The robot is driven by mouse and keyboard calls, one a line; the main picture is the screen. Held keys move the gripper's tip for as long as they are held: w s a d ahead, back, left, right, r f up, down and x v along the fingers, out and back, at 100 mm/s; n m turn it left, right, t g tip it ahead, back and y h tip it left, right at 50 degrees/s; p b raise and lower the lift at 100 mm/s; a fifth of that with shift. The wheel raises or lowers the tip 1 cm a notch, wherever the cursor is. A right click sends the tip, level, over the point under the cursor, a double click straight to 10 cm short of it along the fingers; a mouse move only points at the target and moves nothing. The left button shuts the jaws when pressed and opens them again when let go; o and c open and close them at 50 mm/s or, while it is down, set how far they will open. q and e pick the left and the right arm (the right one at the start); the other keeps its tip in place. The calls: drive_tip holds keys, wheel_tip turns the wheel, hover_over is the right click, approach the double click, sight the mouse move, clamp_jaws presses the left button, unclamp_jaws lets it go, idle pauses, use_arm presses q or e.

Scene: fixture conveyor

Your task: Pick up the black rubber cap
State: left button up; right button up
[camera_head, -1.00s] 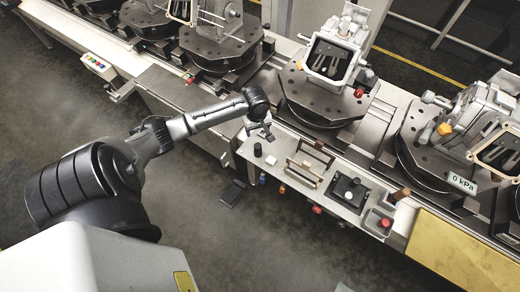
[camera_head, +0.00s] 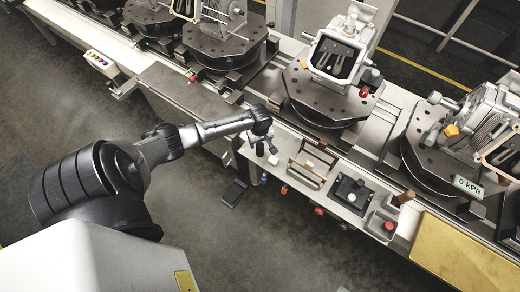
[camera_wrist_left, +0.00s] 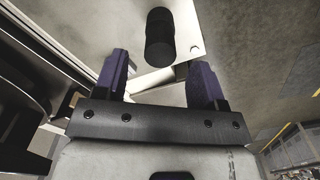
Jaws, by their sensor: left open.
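The black rubber cap (camera_head: 259,149) stands upright near the left end of the small grey side table. In the left wrist view the black cap (camera_wrist_left: 160,38) appears as a dark ribbed cylinder on the pale table top, ahead of the finger gap and roughly in line with it. My left gripper (camera_head: 270,142) is over the table, just beside the cap. In its wrist view the left gripper (camera_wrist_left: 160,62) shows two purple fingers spread apart with nothing between the tips. The exact distance from fingertips to cap is hard to tell. My right gripper is in neither view.
A small white part (camera_head: 273,160) stands close to the cap. A brown-and-white rack (camera_head: 308,172), a black block with a white knob (camera_head: 351,193) and a grey tray (camera_head: 380,225) stand further right. The conveyor with round fixtures (camera_head: 335,95) runs behind the table.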

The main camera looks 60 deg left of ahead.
sight(260, 145)
use_arm(q)
drive_tip(key=shift+f+b, duration=0.3)
drive_tip(key=shift+f, duration=1.5)
clamp_jaws()
